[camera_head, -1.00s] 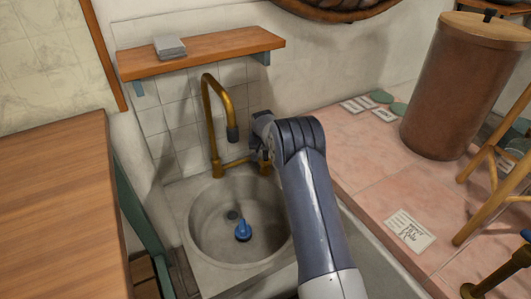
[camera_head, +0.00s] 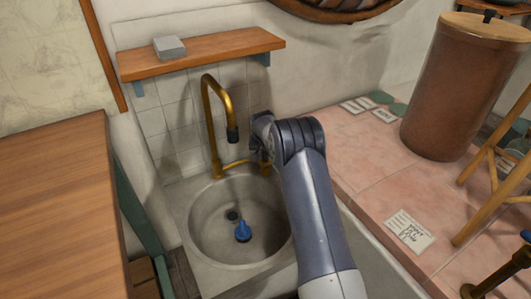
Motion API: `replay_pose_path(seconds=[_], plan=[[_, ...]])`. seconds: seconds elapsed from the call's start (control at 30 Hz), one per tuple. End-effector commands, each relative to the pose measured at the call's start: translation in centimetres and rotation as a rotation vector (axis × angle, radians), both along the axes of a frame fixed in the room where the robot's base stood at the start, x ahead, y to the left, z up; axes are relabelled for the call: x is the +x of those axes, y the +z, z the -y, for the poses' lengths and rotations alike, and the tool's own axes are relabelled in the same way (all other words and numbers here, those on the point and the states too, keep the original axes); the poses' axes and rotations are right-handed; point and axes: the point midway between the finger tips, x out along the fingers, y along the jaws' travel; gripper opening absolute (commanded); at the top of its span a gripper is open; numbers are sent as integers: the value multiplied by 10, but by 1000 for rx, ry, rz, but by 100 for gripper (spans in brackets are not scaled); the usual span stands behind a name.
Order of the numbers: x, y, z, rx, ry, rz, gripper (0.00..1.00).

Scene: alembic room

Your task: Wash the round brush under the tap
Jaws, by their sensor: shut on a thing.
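The round brush, a small blue piece with a pointed handle (camera_head: 243,231), lies in the bowl of the grey round sink (camera_head: 205,250), beside the dark drain. The brass tap (camera_head: 212,130) arches over the sink, and its dark spout end (camera_head: 232,135) is above the bowl. No water stream shows. My gripper (camera_head: 263,158) is at the tap's brass handle (camera_head: 264,169), on the right of the spout, and is shut on it. The fingers are small and partly hidden by my wrist. The brush is well below and left of my gripper, apart from it.
A wooden shelf (camera_head: 205,52) with a grey block (camera_head: 169,47) is above the tap. A wooden counter (camera_head: 50,210) is at left. A pink tiled top (camera_head: 375,180) at right holds cards and a large brown bin (camera_head: 460,90).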

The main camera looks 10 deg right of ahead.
Motion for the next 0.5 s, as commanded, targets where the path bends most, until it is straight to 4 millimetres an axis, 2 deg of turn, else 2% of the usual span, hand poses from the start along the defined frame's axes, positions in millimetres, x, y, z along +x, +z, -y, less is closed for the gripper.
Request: replay_pose_path(seconds=[0.5], plan=[[-10, -3, 3, 65, -1, 196, 0]])
